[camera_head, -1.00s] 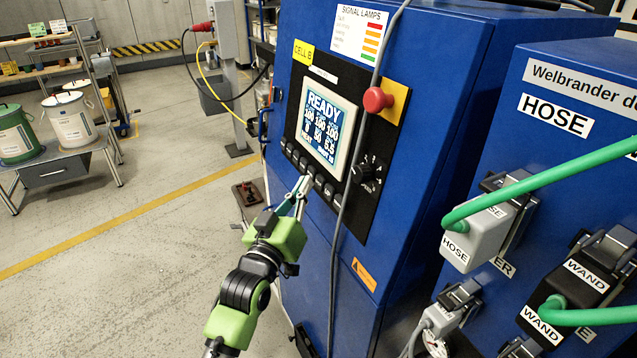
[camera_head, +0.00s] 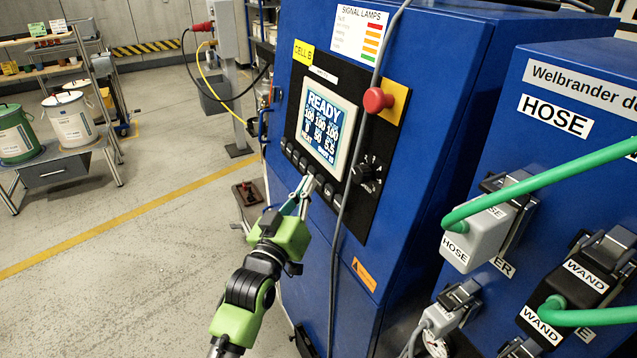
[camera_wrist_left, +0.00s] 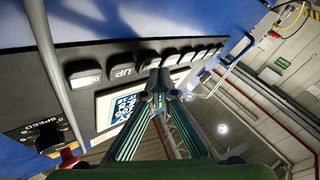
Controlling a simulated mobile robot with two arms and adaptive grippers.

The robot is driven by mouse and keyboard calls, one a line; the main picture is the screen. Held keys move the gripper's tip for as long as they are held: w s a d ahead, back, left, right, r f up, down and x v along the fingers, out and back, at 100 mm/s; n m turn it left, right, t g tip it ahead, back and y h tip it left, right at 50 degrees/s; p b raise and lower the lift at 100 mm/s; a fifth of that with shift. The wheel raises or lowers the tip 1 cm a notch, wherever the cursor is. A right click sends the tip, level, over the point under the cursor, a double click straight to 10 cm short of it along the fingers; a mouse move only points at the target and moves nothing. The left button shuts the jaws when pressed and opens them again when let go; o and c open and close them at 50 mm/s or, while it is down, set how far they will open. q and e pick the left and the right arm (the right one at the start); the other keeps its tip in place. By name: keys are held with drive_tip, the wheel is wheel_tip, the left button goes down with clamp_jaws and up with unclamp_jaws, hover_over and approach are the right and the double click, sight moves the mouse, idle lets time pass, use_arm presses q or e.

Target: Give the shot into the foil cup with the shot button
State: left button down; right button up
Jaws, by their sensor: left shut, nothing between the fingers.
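My left gripper (camera_head: 306,185) is shut and empty. Its tips are at the row of dark buttons (camera_head: 302,165) below the screen on the blue cabinet. In the left wrist view the closed tips (camera_wrist_left: 158,78) overlap a button beside the one marked UP (camera_wrist_left: 122,71); I cannot tell whether they touch it. I cannot make out which button is the shot button. The screen (camera_head: 325,123) reads READY. I see no foil cup in either view. My right gripper is not in view.
A grey cable (camera_head: 357,150) hangs in front of the panel, just right of the buttons. A red mushroom button (camera_head: 376,99) and a dark knob (camera_head: 367,170) are to the right. Green hoses (camera_head: 560,172) cross at the far right.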

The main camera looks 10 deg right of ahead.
use_arm(q)
drive_tip(key=shift+w+d, duration=0.15)
drive_tip(key=shift+d, duration=0.25)
idle(0.7)
drive_tip(key=shift+a, duration=0.1)
drive_tip(key=shift+s+a+p, duration=0.35)
drive_tip(key=shift+a+p, duration=0.1)
drive_tip(key=shift+a, duration=0.2)
drive_tip(key=shift+r, duration=0.1)
drive_tip(key=shift+s+a+r+p, duration=0.15)
drive_tip(key=shift+s+a+p, duration=0.2)
drive_tip(key=shift+a, duration=0.4)
drive_tip(key=shift+s+a+r+p, duration=0.1)
drive_tip(key=shift+s+a+p, duration=0.15)
drive_tip(key=shift+a+p, duration=0.4)
drive_tip(key=shift+s+a+r+p, duration=0.2)
drive_tip(key=shift+s+a, duration=0.1)
drive_tip(key=shift+a, duration=0.6)
